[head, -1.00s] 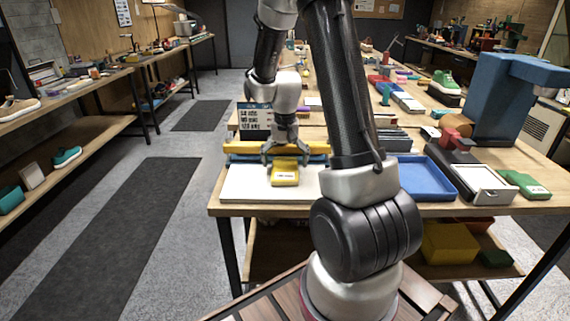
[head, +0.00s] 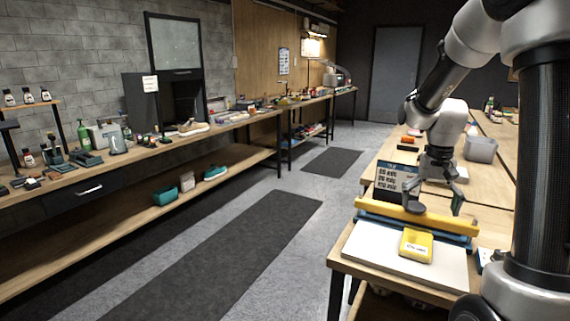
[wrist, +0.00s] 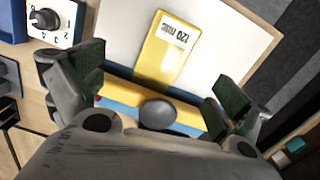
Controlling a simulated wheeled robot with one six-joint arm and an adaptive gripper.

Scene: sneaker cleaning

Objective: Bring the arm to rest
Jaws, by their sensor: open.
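My gripper (head: 433,205) is open and empty at the near end of the work table on the right of the head view. It is raised over the yellow bar, behind a yellow block (head: 416,245). The yellow block lies on a white board (head: 380,258), apart from my fingers. In the wrist view my gripper (wrist: 155,95) has its two dark finger pads spread wide. The yellow block (wrist: 168,50), with a printed label, lies beyond the fingertips on the white board (wrist: 120,30).
A yellow bar (head: 400,214) and a dark sign (head: 397,180) stand behind the board. A grey bin (head: 481,150) is farther back. A long bench (head: 215,130) with bottles and shoes runs along the left wall. The floor between has dark mats (head: 240,245).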

